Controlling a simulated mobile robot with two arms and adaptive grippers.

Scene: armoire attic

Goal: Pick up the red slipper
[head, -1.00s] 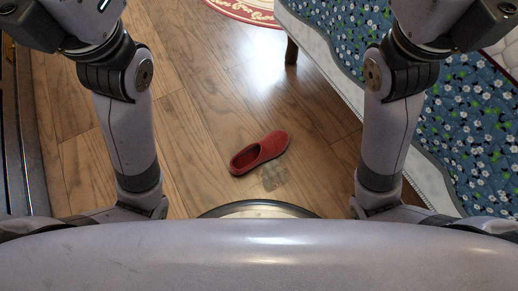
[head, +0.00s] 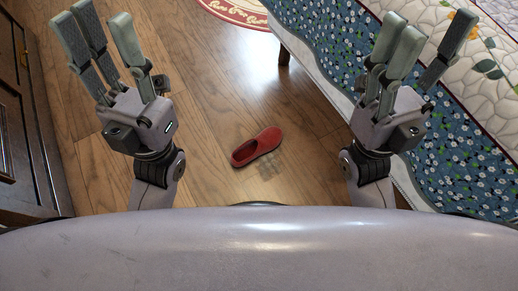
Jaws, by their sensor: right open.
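The red slipper (head: 262,144) lies on the wooden floor near the middle of the head view, its open end toward the lower left and its toe toward the upper right. My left gripper (head: 98,38) is raised to the left of the slipper, its fingers spread apart, open and empty. My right gripper (head: 424,45) is raised to the right, in front of the bed in the picture, open and empty. Both grippers are well apart from the slipper, and nothing covers it.
A bed with a blue floral quilt (head: 330,62) fills the right side, its wooden leg (head: 284,54) near the top. A dark wooden cabinet (head: 22,150) stands along the left edge. A round red rug (head: 240,10) lies at the top. The wooden floor (head: 215,95) around the slipper is clear.

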